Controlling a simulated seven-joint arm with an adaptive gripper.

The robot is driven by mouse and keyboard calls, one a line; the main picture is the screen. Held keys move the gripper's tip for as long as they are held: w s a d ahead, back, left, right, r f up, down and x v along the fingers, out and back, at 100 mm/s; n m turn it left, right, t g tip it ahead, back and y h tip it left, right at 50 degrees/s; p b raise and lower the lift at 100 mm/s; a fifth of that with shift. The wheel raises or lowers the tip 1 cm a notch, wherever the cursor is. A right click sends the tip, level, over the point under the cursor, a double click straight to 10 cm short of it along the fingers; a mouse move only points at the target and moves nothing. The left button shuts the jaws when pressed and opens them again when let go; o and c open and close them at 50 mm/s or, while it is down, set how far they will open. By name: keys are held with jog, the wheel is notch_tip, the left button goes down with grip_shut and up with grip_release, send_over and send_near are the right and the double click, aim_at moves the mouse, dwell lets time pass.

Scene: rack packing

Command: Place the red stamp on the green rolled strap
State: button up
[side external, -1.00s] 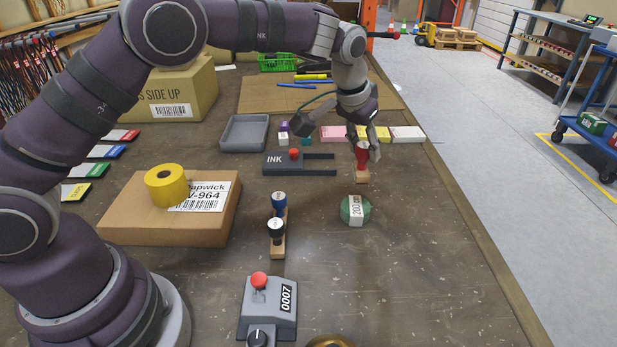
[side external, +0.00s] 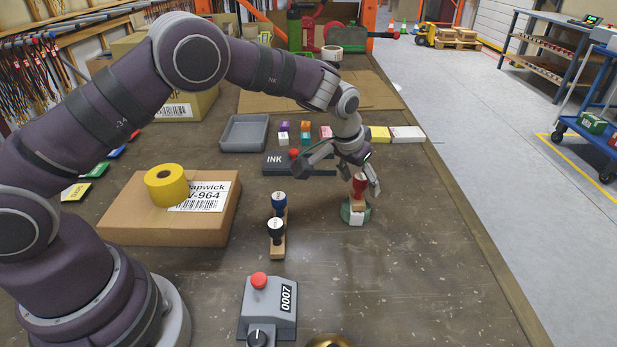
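The red stamp (side external: 359,187) stands close to upright with its wooden base on top of the green rolled strap (side external: 346,214). The strap lies flat on the table with its white label facing the camera, partly covered by the stamp. My gripper (side external: 362,182) is at the stamp's handle, pointing down. Its right finger stands apart from the red handle with a visible gap, so the gripper looks open. The other finger is mostly hidden near the handle's top.
A cardboard box (side external: 125,215) with yellow tape (side external: 166,184) is farther left. A grey button box (side external: 268,305) is in front. An ink pad (side external: 280,161) and small boxes lie behind. Table right of the strap is clear.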

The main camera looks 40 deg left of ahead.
jog(key=v, duration=1.2)
jog(key=s+a+r, duration=0.1)
jog(key=s+a, duration=0.2)
jog(key=s, duration=0.7)
jog(key=s+a+r+t, duration=0.1)
jog(key=s+a+r, duration=0.1)
jog(key=s, duration=0.7)
jog(key=shift+s+a+r, duration=0.3)
jog(key=shift+s+a, duration=0.1)
jog(key=shift+a, duration=0.1)
